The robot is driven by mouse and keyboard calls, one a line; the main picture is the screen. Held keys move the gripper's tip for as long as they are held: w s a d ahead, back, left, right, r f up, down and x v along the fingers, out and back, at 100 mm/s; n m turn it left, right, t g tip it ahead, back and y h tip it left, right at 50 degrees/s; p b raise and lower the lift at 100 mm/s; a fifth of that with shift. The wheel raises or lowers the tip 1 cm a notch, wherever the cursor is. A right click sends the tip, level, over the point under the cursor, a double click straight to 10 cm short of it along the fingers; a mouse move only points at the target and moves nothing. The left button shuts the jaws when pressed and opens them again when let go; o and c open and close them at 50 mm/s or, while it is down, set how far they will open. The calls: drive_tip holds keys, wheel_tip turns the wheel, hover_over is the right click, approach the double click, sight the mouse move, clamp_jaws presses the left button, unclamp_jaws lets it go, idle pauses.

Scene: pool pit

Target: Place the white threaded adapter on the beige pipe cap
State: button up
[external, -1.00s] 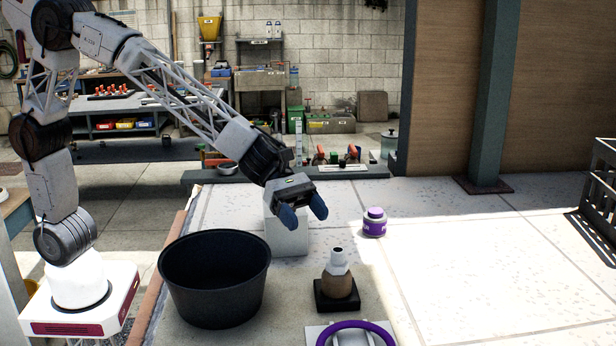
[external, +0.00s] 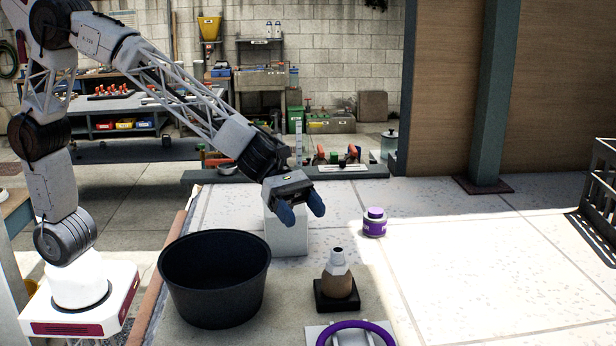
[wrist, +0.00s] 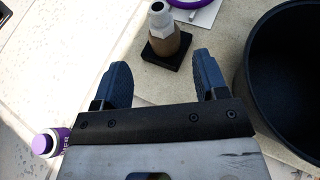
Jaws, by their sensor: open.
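The white threaded adapter (external: 337,262) stands upright on top of a beige-brown piece that looks like the pipe cap (external: 337,285), which sits on a black square base (external: 337,302). In the wrist view the adapter (wrist: 160,17) and the beige piece (wrist: 165,42) show beyond the fingertips. My gripper (external: 301,211) is open and empty, above the table and behind the adapter, in front of a white block. Its two blue fingers also show apart in the wrist view (wrist: 160,75). How the adapter seats on the beige piece cannot be told.
A large black bucket (external: 212,318) stands left of the adapter. A purple-and-white can (external: 374,224) is to the right, behind it. A purple ring (external: 322,335) on a pale plate lies in front. The white block (external: 285,236) is below my gripper.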

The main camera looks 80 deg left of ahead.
drive_tip(key=s+a+f+m+g+y, duration=0.1)
drive_tip(key=s+a+m+y, duration=0.5)
drive_tip(key=s+a+m, duration=0.6)
drive_tip(key=s+a+f+m+g+y, duration=0.2)
drive_tip(key=s+a+m+y, duration=0.3)
drive_tip(key=s+a+m, duration=0.7)
drive_tip(key=s+a, duration=0.5)
drive_tip(key=s, duration=0.4)
drive_tip(key=s+a, duration=0.6)
drive_tip(key=s, duration=0.4)
drive_tip(key=shift+a+g+y, duration=0.15)
drive_tip(key=shift+g+y, duration=0.25)
